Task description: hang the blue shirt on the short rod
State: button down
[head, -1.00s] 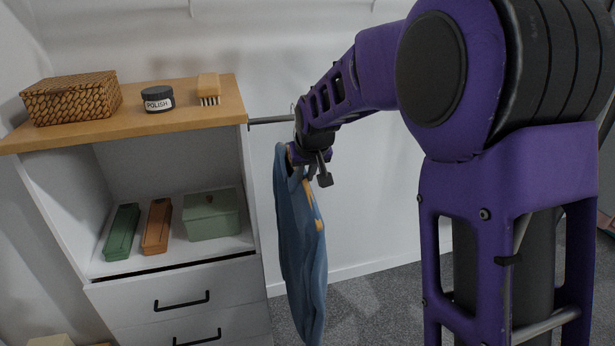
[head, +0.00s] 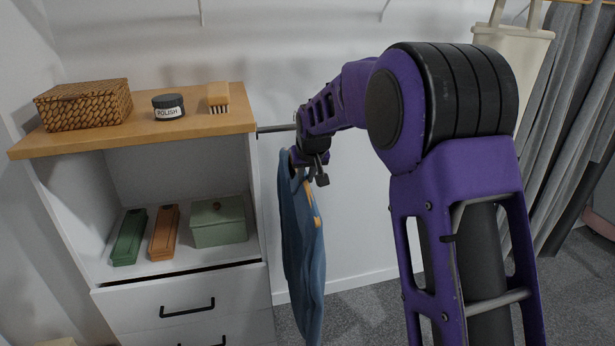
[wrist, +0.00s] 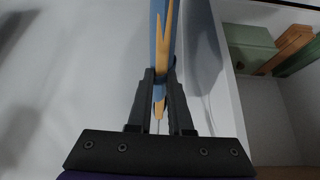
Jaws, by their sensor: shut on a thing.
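The blue shirt (head: 303,250) hangs down from my gripper (head: 312,170), just right of the white cabinet. My wrist covers the rod's right end. I cannot tell whether the shirt's hanger touches the rod.
The wooden top (head: 130,131) holds a woven box (head: 84,104), a polish tin (head: 168,107) and a brush (head: 218,97). Green (head: 129,238), orange (head: 164,232) and sage (head: 218,221) boxes sit on the shelf. Grey cloth (head: 570,110) hangs at right.

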jog(key=shift+s+b+x, duration=0.25)
jog(key=shift+b+x, duration=0.55)
jog(key=shift+x, duration=0.55)
jog(key=shift+f, duration=0.15)
jog(key=c, duration=0.8)
grip_release()
jog(key=shift+o, duration=0.2)
jog(key=shift+f, duration=0.15)
jog(key=shift+s+d, duration=0.1)
